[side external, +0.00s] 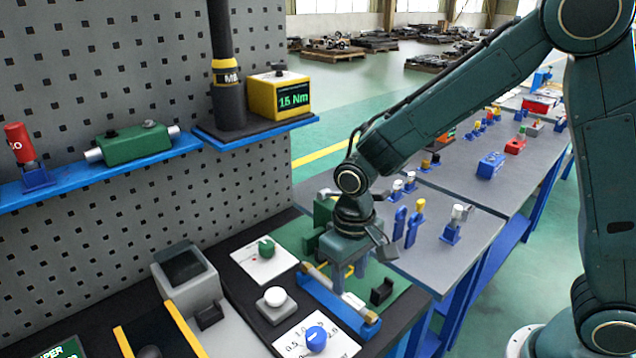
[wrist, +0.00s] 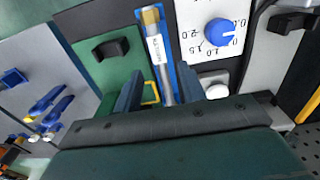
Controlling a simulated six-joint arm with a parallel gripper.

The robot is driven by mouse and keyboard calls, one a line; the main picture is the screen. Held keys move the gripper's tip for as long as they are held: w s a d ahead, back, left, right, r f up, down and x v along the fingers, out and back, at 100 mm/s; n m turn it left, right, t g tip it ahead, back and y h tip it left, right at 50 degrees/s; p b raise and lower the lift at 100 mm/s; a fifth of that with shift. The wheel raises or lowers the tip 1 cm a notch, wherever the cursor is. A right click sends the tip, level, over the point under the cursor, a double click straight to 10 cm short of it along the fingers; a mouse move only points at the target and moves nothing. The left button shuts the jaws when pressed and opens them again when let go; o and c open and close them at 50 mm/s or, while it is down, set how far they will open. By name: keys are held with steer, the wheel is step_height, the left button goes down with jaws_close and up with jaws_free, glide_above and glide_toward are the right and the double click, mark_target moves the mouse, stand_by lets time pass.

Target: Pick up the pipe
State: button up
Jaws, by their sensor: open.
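My gripper (side external: 347,275) points down over the far part of the holder. In the wrist view the open fingers of my gripper (wrist: 160,90) appear on either side of the pipe, with nothing held. The pipe's lower end there is hidden by my gripper body.
A black bracket (side external: 382,291) stands right of the holder. A blue knob (side external: 316,338) on a dial plate, a white button (side external: 275,297) and a green knob (side external: 266,247) are to the left. A perforated wall with blue shelves (side external: 150,162) rises behind.

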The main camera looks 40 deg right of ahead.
mark_target(348, 296)
steer(key=shift+f, duration=2.55)
jaws_close()
